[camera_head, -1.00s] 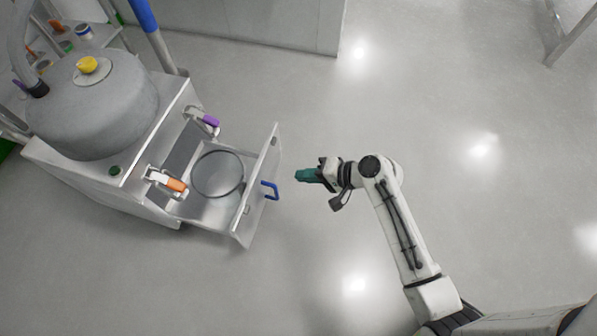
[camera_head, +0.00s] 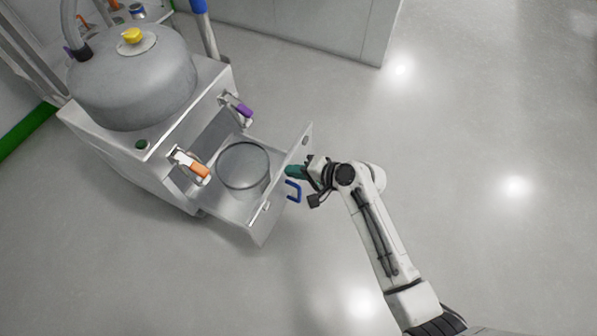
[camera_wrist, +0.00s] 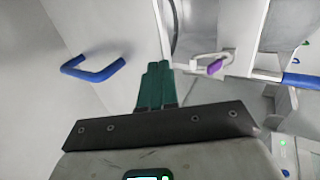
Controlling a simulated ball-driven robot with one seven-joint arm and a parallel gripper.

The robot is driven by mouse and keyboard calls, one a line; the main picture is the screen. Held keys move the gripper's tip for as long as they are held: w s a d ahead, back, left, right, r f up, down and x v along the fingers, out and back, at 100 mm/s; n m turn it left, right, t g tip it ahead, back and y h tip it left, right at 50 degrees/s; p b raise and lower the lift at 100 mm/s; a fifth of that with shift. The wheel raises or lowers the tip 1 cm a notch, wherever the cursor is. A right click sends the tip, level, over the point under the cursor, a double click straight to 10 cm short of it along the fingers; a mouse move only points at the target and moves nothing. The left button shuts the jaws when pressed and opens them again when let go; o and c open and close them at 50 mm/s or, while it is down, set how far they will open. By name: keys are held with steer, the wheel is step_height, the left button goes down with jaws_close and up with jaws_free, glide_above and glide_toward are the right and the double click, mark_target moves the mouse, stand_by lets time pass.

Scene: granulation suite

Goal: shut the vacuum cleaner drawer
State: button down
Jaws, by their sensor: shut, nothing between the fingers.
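The vacuum cleaner (camera_head: 140,85) is a grey drum on a metal cabinet at the upper left of the head view. Its drawer (camera_head: 262,222) stands pulled out to the right, with a round grey container (camera_head: 243,168) inside. A blue handle (camera_head: 294,191) is on the drawer front and also shows in the wrist view (camera_wrist: 93,70). My gripper (camera_head: 289,172), with green fingers, is shut and empty. It is at the outer face of the drawer front, just beside the handle. In the wrist view the fingertips (camera_wrist: 156,66) are close to the front panel; I cannot tell whether they touch.
An orange-handled latch (camera_head: 199,170) and a purple-handled latch (camera_head: 243,110) flank the drawer opening. A grey cabinet wall (camera_head: 330,28) stands at the back. Open floor lies right of and below the drawer.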

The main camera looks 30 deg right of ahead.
steer(key=w+a+b, duration=0.2)
steer(key=w+a, duration=0.5)
steer(key=w, duration=0.3)
steer(key=w+a+b, duration=0.3)
steer(key=w+a, duration=0.5)
steer(key=w, duration=0.3)
steer(key=shift+w+a, duration=0.15)
steer(key=shift+w, duration=0.05)
steer(key=shift+r, duration=0.2)
steer(key=s+f+p+v, duration=0.1)
steer(key=f+p+v, duration=0.1)
steer(key=p+v, duration=0.5)
steer(key=v, duration=0.7)
steer(key=shift+d+f+p, duration=0.2)
steer(key=shift+d+p, duration=0.05)
steer(key=shift+p, duration=0.05)
